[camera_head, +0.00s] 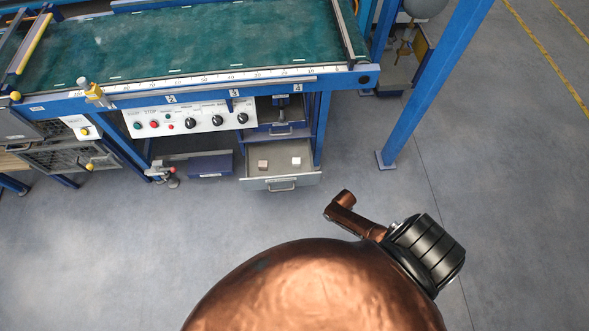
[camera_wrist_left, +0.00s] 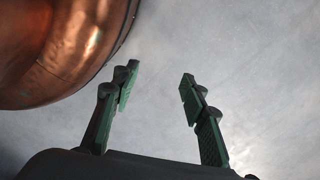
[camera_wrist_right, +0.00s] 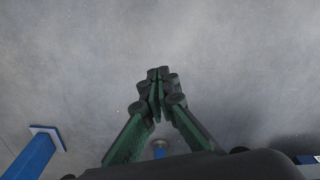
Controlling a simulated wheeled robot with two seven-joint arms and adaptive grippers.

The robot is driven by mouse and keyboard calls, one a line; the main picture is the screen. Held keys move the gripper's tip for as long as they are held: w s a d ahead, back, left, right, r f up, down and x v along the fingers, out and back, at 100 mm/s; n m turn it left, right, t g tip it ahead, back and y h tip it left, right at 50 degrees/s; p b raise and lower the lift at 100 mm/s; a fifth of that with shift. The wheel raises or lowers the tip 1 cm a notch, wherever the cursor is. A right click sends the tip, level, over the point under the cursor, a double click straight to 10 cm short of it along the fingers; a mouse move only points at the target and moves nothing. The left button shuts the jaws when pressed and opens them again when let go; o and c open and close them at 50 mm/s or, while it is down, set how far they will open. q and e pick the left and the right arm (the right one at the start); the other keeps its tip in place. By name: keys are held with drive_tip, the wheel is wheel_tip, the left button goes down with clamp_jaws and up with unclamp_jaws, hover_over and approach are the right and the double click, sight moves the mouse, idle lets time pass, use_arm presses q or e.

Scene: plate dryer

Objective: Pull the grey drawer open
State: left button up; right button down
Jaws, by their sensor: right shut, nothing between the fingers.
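The grey drawer (camera_head: 281,179) sits low under the right end of the workbench in the head view. It is pulled out, with its inside showing and a bar handle on its front. A brown block (camera_head: 263,163) and a whitish block (camera_head: 296,161) lie in it. My left gripper (camera_wrist_left: 160,74) is open and empty above bare floor in the left wrist view. My right gripper (camera_wrist_right: 158,76) is shut and empty, pointing at floor in the right wrist view. Neither gripper shows in the head view, and neither wrist view shows the drawer.
The workbench has a green top (camera_head: 200,45) and a white control panel (camera_head: 190,120). A blue drawer (camera_head: 282,128) with a handle is above the grey one. A blue post (camera_head: 430,85) stands at right. Floor in front is clear.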

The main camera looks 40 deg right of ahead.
drive_tip(key=w+a+r+m+b, duration=0.1)
drive_tip(key=w+r+b, duration=0.3)
drive_tip(key=w, duration=1)
drive_tip(key=g+y+b, duration=0.1)
drive_tip(key=g+b, duration=0.2)
drive_tip(key=b, duration=0.3)
approach(298, 175)
drive_tip(key=shift+m, duration=0.4)
drive_tip(key=x, duration=0.3)
drive_tip(key=s+x, duration=0.1)
drive_tip(key=x, duration=0.1)
drive_tip(key=shift+a, duration=0.3)
drive_tip(key=w+d+r+m, duration=0.2)
drive_tip(key=w+d+r, duration=0.1)
drive_tip(key=w+r, duration=0.15)
use_arm(q)
drive_tip(key=w+d+r+b, duration=0.1)
drive_tip(key=w+d+r, duration=0.15)
drive_tip(key=r, duration=0.55)
drive_tip(key=w+d+r+b, duration=0.1)
drive_tip(key=w+r+b, duration=0.1)
drive_tip(key=w+r, duration=0.35)
drive_tip(key=shift+w+d+r+t+h+b, duration=0.1)
drive_tip(key=shift+w+d+t+h+b, duration=0.5)
drive_tip(key=shift+w+d+b, duration=0.5)
use_arm(e)
drive_tip(key=x, duration=0.9)
drive_tip(key=shift+f, duration=0.3)
drive_tip(key=shift+s+a, duration=0.15)
